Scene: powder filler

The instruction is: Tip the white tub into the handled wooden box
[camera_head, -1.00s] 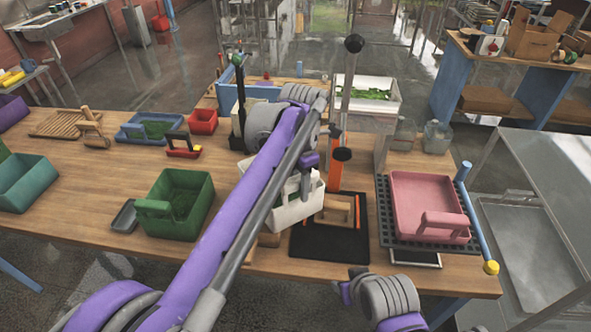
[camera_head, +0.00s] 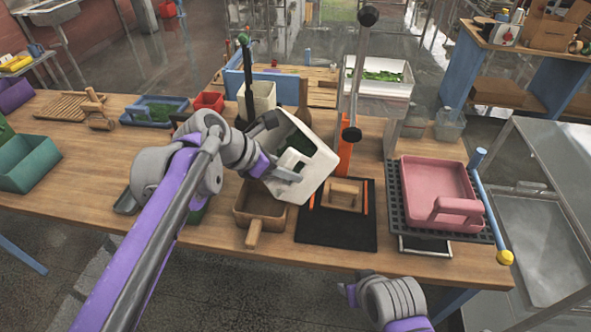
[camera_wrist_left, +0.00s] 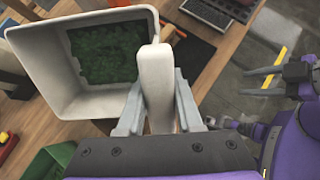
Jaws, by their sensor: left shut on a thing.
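The white tub (camera_head: 318,178) is tilted in the air in the head view, just above and right of the handled wooden box (camera_head: 240,217). My left gripper (camera_head: 287,170) is shut on the tub's handle; the left wrist view shows the white handle (camera_wrist_left: 155,85) between both fingers. Green stuff (camera_wrist_left: 104,52) lies inside the tub. The box stands on the table with its handle toward the front edge, and the tub and gripper partly cover it. The visible part of its inside looks bare. My right gripper (camera_head: 349,292) is in front of the table, empty, its fingers apart in the left wrist view.
A black mat (camera_head: 336,236) with a wooden block (camera_head: 345,192) and an orange post (camera_head: 344,158) is right of the box. A pink tub (camera_head: 432,180) sits on a black grid farther right. A green tub (camera_wrist_left: 48,163) is partly hidden by my left arm.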

